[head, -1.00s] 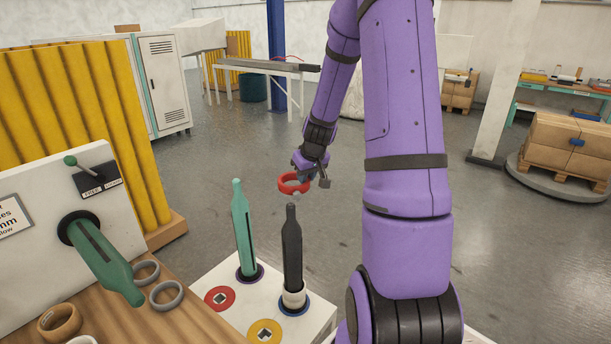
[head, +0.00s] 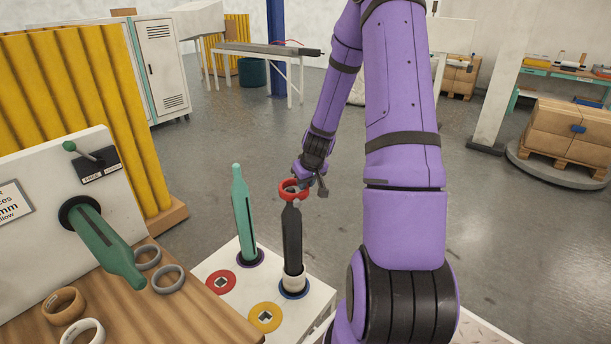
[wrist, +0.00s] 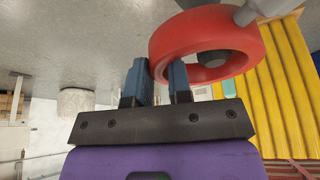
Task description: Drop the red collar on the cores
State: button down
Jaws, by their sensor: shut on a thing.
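My gripper (head: 306,186) is shut on the red collar (head: 284,192) and holds it by its side. In the head view the collar is right at the pointed top of the upright black core (head: 292,240). I cannot tell whether the tip is inside the ring. A white collar (head: 293,279) sits around the black core's base. The upright green core (head: 243,215) stands to its left with no collar visible. In the wrist view the blue fingertips (wrist: 160,82) grip the wall of the red collar (wrist: 185,38); a dark shape shows within the ring.
Both cores stand on a white stand (head: 250,285) with red (head: 212,288) and yellow (head: 256,323) discs. At left, a green core (head: 105,243) sticks out of a panel above a wooden bench (head: 150,305) with several loose collars. Open floor lies behind the stand.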

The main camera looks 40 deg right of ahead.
jog(key=shift+f, duration=1.95)
jog(key=c, duration=1)
grip_release()
jog(key=shift+o, duration=0.2)
jog(key=shift+r, duration=0.1)
jog(key=v, duration=1)
jog(key=shift+s+r, duration=0.2)
jog(key=shift+r, duration=0.05)
